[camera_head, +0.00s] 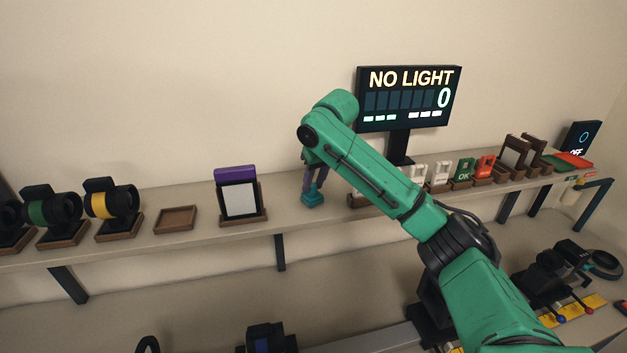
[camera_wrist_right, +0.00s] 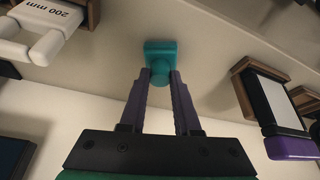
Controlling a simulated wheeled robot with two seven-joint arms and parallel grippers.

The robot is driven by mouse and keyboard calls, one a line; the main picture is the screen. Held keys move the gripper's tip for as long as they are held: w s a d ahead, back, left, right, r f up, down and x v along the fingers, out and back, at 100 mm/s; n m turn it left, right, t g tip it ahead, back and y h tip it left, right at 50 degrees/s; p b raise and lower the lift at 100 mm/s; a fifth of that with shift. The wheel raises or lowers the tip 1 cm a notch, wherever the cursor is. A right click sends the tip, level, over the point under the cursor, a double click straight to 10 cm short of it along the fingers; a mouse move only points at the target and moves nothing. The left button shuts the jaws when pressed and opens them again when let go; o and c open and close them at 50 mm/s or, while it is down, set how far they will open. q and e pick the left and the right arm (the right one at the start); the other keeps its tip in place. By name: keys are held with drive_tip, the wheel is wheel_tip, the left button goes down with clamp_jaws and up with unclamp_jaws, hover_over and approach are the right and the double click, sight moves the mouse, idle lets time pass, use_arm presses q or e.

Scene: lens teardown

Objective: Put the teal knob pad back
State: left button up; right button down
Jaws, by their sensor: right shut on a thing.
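The teal knob pad (camera_head: 313,198) has a square base and a round knob. It is at the shelf (camera_head: 180,242), between the purple-topped framed panel and the row of cards; I cannot tell whether its base touches the shelf. My right gripper (camera_head: 314,184) is above it, pointing down, with its purple fingers shut on the knob. In the right wrist view the teal base (camera_wrist_right: 160,47) shows beyond the fingertips (camera_wrist_right: 160,74). My left gripper is not in view.
A purple-topped framed panel (camera_head: 238,198) stands left of the pad, and an empty wooden tray (camera_head: 176,219) lies farther left. Several lenses stand at the far left. White, green and red cards (camera_head: 464,169) and a NO LIGHT display (camera_head: 410,98) are to the right.

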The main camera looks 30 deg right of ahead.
drive_tip(key=shift+a, duration=0.1)
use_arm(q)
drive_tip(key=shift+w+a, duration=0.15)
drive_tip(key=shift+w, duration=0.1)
use_arm(e)
drive_tip(key=c, duration=0.6)
unclamp_jaws()
drive_tip(key=shift+s+a, duration=0.1)
drive_tip(key=shift+s, duration=0.05)
drive_tip(key=shift+r, duration=0.15)
use_arm(q)
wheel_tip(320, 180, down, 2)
drive_tip(key=shift+b, duration=1)
use_arm(e)
drive_tip(key=v, duration=1.2)
